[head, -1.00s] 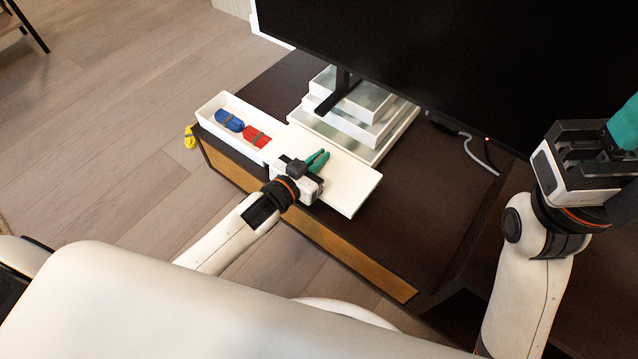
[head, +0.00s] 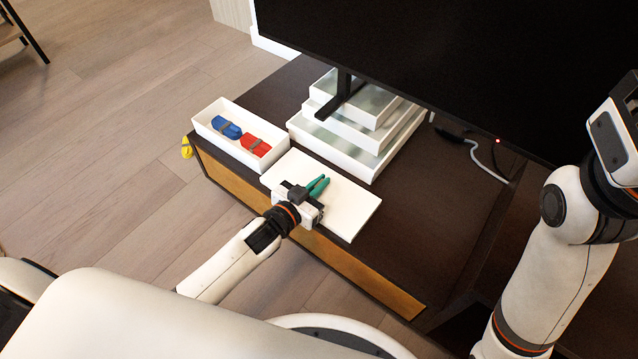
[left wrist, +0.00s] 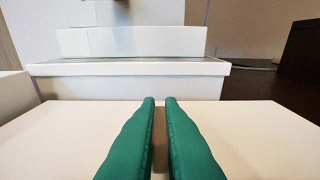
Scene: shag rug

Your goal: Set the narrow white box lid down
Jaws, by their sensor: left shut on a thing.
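The narrow white lid (head: 350,211) is a flat white panel over the front part of the dark cabinet top, beside the open white box. My left gripper (head: 319,187) is shut on the lid near its front edge, its green fingers reaching over the white surface. In the left wrist view the lid (left wrist: 265,135) spreads on both sides of the two fingers (left wrist: 160,102), which have a narrow gap between them. I cannot tell whether the lid touches the cabinet top. My right gripper's body (head: 612,135) shows at the right edge; its fingers are out of frame.
The narrow open white box (head: 207,131) holds a blue bundle and a red bundle. A stack of white boxes (head: 335,148) stands behind the lid, below a large black screen (head: 440,60). A yellow bundle (head: 187,147) hangs at the cabinet's left edge. Dark cabinet top (head: 420,215) is bare to the right.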

